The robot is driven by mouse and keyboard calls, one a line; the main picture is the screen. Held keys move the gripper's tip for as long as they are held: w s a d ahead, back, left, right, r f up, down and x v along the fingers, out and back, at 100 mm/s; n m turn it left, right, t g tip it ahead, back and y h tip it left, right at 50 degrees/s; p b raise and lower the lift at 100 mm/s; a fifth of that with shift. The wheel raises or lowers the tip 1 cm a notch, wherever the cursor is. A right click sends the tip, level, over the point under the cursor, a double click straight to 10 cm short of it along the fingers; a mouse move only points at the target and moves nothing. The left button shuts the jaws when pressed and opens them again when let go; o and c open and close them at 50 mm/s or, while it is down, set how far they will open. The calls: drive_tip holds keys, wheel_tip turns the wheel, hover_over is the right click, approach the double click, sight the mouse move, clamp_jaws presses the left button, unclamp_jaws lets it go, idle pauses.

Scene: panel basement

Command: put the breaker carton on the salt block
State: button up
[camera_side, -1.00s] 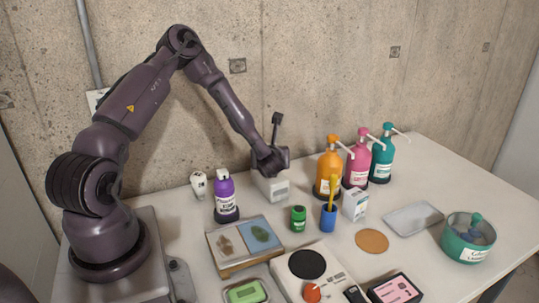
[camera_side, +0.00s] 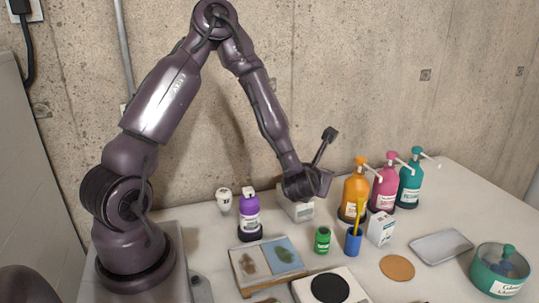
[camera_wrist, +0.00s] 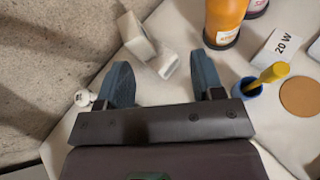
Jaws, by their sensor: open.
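A white carton (camera_side: 380,228) with small print, which I take to be the breaker carton, stands upright beside the blue cup. In the wrist view its label side (camera_wrist: 280,46) reads about "20 W". A flat pale grey slab (camera_side: 441,246) lies to its right and may be the salt block; I cannot be sure. My gripper (camera_wrist: 160,72) is open and empty, pointing down, with both fingers apart. In the side view it hangs left of the carton, above and partly in front of a white boxy object (camera_side: 297,210), and its fingertips are hard to make out.
The blue cup (camera_side: 353,242) with a yellow tool stands close left of the carton. Orange (camera_side: 355,190), pink and teal pump bottles stand behind. A cork disc (camera_side: 397,267) lies in front, a green jar (camera_side: 322,239) to the left, and a teal pot (camera_side: 499,270) at the right.

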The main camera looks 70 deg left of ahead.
drive_tip(key=d+r+m+t+h, duration=0.4)
drive_tip(key=d+r+m+h, duration=0.7)
drive_tip(key=m, duration=1.4)
drive_tip(key=s+r+m+g, duration=0.3)
drive_tip(key=s+m, duration=0.6)
drive_tip(key=m, duration=0.1)
drive_tip(key=s+d+r+m+g, duration=0.1)
drive_tip(key=s+r+m+g, duration=0.2)
drive_tip(key=s+m, duration=0.6)
drive_tip(key=shift+d+m, duration=0.2)
drive_tip(key=shift+m, duration=0.3)
